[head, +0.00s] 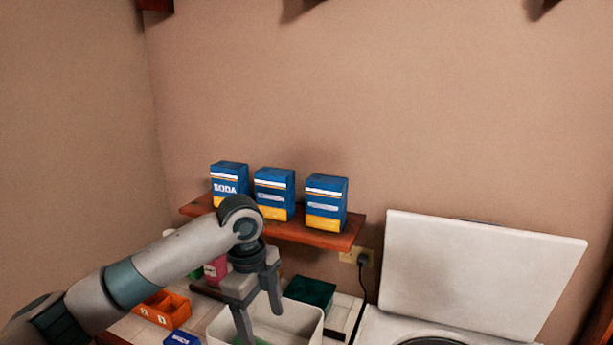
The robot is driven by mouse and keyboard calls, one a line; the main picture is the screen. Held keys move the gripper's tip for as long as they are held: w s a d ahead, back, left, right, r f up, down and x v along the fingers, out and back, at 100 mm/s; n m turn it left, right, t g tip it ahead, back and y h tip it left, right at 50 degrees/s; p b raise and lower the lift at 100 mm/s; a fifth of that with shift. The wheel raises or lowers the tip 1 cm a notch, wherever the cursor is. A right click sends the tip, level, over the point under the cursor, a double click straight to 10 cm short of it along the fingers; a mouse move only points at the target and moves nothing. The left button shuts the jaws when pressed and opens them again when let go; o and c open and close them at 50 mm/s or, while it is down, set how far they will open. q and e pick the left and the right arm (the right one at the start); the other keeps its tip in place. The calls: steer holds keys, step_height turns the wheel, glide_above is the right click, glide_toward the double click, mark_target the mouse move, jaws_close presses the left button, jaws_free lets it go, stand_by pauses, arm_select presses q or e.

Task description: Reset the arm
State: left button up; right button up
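My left arm comes in from the lower left. My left gripper (258,318) points down, its two fingers spread apart with a gap between them. It is over or partly inside a white open bin (309,317) on the counter; I cannot tell how deep the tips reach. I see nothing held between the fingers. Something green (262,341) shows low in the bin near the fingertips. My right gripper is not in view.
Three blue and yellow soda boxes (229,180) stand on a wooden wall shelf (335,238) just behind my arm. A dark green box (310,290), an orange holder (163,309) and a blue box (182,339) are near the bin. A white raised lid (470,270) stands at right.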

arm_select(q)
steer(key=s+d+f+n+t+h, duration=0.1)
steer(key=s+d+f+n+h, duration=0.2)
steer(key=s+f, duration=0.55)
steer(key=s+d+f+n+t+h, duration=0.1)
steer(key=s+d+f+n, duration=0.3)
steer(key=f, duration=0.7)
steer(key=s+a+f+n+t+y, duration=0.1)
steer(key=s+a+f+n+y, duration=0.1)
steer(key=s+a+f+n, duration=0.65)
steer(key=s+a+f+n+y, duration=0.1)
steer(key=s+a+n+y, duration=0.3)
steer(key=s+a, duration=0.9)
step_height(320, 180, down, 33)
steer(key=s+d+n+h+b, duration=0.1)
steer(key=s+b, duration=0.1)
steer(key=b, duration=0.5)
steer(key=s+a+f+g+b, duration=0.1)
steer(key=s+f+b, duration=0.2)
steer(key=s+f, duration=0.6)
steer(key=s+a+f+g+b, duration=0.1)
steer(key=s+a+f+b, duration=0.1)
steer(key=s+f, duration=0.8)
step_height(320, 180, down, 7)
steer(key=shift+a+b, duration=0.15)
steer(key=shift+b, duration=0.45)
